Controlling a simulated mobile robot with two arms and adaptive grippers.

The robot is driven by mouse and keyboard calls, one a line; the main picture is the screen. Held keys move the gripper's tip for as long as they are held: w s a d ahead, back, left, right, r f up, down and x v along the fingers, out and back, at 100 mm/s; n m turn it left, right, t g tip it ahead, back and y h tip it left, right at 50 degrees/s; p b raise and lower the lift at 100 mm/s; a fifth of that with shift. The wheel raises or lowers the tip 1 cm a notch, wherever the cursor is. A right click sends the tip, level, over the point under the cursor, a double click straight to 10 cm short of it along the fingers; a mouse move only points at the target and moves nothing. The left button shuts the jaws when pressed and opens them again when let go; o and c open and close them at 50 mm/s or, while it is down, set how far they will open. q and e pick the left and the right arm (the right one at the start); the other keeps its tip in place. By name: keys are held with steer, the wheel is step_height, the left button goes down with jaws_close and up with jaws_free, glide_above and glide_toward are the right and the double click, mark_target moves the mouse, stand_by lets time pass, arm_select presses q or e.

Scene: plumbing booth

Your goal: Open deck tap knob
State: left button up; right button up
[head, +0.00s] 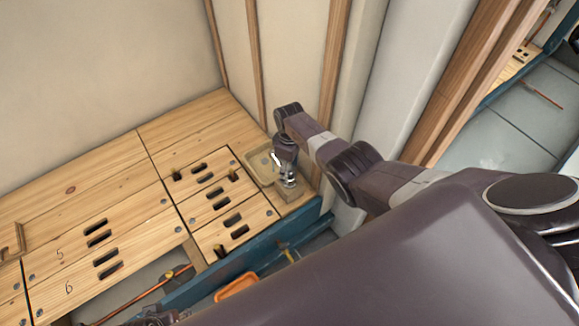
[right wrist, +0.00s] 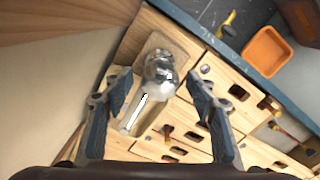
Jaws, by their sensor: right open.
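A chrome deck tap (head: 288,182) stands on a small wooden block at the right end of the wooden deck, near the wall. In the right wrist view the tap's rounded knob (right wrist: 160,68) shows at the upper middle, with the spout (right wrist: 148,108) reaching down and left. My right gripper (head: 284,160) is above the tap in the head view and hides part of it. In the right wrist view my right gripper (right wrist: 158,86) is open, one finger on each side of the tap. I see no clear contact.
A shallow beige tray (head: 261,167) lies beside the tap. Slotted wooden panels (head: 215,197) with small dark and yellow fittings spread left. A blue beam (head: 270,244) edges the deck. An orange bin (head: 236,287) stands below it. Wall studs (head: 336,70) rise close behind the arm.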

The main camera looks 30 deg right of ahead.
mark_target(289, 168)
steer(key=shift+r, duration=0.1)
step_height(289, 168, up, 12)
stand_by(0.5)
